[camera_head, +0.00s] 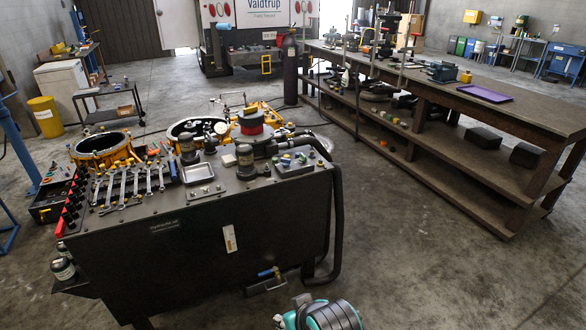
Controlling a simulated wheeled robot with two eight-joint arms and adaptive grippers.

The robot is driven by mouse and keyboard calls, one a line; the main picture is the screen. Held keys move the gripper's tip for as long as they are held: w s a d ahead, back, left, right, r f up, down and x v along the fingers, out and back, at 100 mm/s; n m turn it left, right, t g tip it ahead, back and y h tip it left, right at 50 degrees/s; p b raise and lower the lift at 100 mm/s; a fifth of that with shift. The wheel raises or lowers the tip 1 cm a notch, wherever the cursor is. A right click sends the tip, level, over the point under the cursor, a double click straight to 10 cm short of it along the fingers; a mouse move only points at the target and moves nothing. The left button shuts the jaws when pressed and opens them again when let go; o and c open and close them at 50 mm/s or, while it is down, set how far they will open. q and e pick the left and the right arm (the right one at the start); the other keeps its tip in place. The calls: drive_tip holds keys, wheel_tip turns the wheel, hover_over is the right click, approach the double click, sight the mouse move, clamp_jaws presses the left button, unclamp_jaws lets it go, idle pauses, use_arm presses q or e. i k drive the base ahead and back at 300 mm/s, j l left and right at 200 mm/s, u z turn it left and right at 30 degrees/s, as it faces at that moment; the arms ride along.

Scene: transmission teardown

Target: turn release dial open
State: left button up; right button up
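No part that I can surely tell as the release dial shows in the head view. A black bench (200,245) with a metal-edged top stands in front of me. A red round part with a dark top (250,118) sits at its back edge. Dark round parts stand on the bench top, one at the middle (246,165) and one further left (188,150). A teal and grey rounded object (330,316) is cut off by the bottom edge; any dial on it is too unclear to tell. Neither of my grippers is in view.
Several wrenches (128,184) and a metal tray (198,172) lie on the bench. A thick black hose (338,220) hangs down its right side. Yellow housings (100,146) stand behind it. A long wooden workbench (500,108) runs along the right. The floor between is clear.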

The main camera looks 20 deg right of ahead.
sight(303, 159)
drive_tip(key=i+l+z, duration=0.15)
drive_tip(key=i+l, duration=0.35)
drive_tip(key=l, duration=0.15)
drive_tip(key=i+l+z, duration=0.15)
drive_tip(key=i+l, duration=0.4)
